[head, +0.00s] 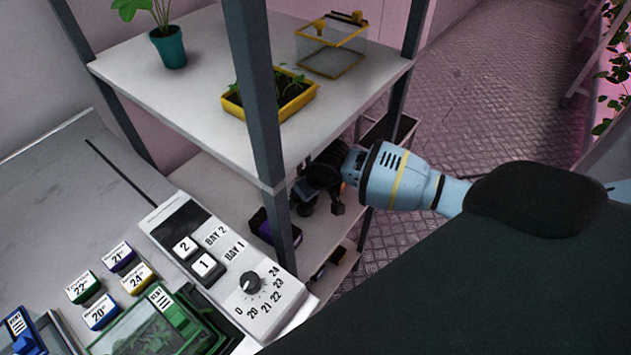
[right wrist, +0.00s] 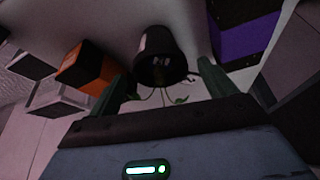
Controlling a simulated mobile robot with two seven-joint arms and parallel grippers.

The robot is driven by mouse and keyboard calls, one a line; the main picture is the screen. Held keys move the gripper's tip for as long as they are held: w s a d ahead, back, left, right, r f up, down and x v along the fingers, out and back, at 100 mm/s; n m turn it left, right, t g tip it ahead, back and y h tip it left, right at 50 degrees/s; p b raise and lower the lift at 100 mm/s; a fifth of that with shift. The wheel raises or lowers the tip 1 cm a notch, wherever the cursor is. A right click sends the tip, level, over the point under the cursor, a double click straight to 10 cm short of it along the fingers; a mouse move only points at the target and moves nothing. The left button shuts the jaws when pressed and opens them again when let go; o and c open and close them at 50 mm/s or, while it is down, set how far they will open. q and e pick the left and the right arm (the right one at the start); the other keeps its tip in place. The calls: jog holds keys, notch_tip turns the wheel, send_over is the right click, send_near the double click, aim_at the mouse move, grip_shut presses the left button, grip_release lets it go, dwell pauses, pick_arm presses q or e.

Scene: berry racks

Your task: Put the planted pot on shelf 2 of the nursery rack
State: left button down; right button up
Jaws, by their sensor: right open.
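My right gripper (head: 320,203) reaches in from the right to the shelf below the top one of the rack (head: 330,118). In the right wrist view its two fingers are apart, and the right gripper (right wrist: 165,84) is open. A dark pot (right wrist: 158,68) with a small pale label and thin green stems shows between and just beyond the fingertips. I cannot tell whether the fingers touch it. In the head view this pot is hidden or too dark to make out. My left gripper is not in view.
The top shelf holds a teal pot with a plant (head: 169,46), a yellow seedling tray (head: 300,108) and a clear yellow-trimmed box (head: 331,55). Beside the gripper are an orange box (right wrist: 88,68) and a purple box (right wrist: 243,35). A control panel (head: 225,285) lies before the rack post (head: 262,110).

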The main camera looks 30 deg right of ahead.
jog(key=p+v, duration=0.1)
jog(key=v, duration=0.8)
jog(key=shift+p, duration=0.35)
